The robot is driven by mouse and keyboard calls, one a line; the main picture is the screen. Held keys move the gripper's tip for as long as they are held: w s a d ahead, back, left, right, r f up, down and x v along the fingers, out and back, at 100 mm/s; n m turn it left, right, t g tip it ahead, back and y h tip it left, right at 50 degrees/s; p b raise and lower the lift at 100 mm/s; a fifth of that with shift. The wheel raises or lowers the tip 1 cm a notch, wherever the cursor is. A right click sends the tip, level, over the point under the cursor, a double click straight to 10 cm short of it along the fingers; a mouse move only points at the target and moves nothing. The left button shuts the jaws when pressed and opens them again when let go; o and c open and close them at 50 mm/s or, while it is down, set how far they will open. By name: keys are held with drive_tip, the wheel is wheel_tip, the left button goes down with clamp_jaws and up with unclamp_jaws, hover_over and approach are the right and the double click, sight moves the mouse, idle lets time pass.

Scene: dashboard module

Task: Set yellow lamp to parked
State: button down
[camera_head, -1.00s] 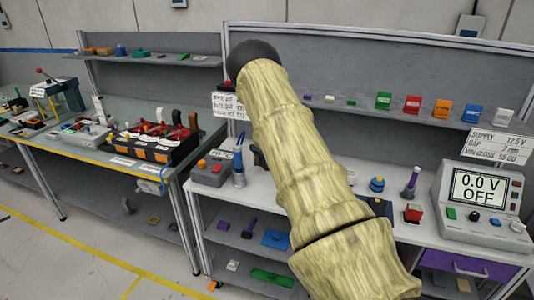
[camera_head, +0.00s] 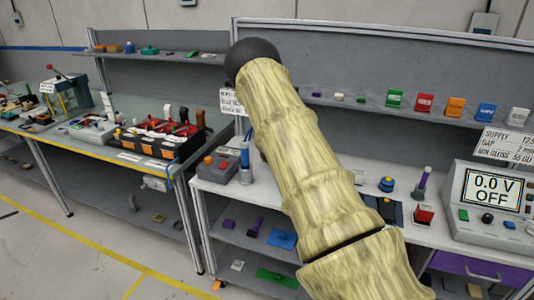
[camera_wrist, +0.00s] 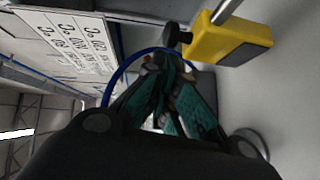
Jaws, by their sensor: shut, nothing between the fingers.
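A yellow block with a metal rod and a dark round knob (camera_wrist: 232,42) shows at the upper right of the wrist view; it may be the yellow lamp, but I cannot tell its setting. My gripper (camera_wrist: 160,68) has teal-padded fingers drawn together with nothing between them. In the picture its tips are left of and below the yellow block, apart from it. A blue cable (camera_wrist: 122,70) curves behind the fingers. In the head view my arm hides my gripper, and I cannot make out the yellow lamp there.
A white printed card (camera_wrist: 75,40) is at the wrist view's upper left. The right bench holds a grey box with buttons (camera_head: 222,168), a red-topped block (camera_head: 424,214) and a supply unit (camera_head: 492,190) reading 0.0 V OFF. Another bench with a battery-like unit (camera_head: 160,140) stands left.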

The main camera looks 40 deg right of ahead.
drive_tip(key=w+a+b+v, duration=0.1)
drive_tip(key=a+b+v, duration=0.1)
drive_tip(key=v, duration=1)
drive_tip(key=shift+a+b, duration=0.35)
drive_tip(key=shift+b, duration=0.55)
drive_tip(key=shift+s+r, duration=0.1)
drive_tip(key=shift+r, duration=0.05)
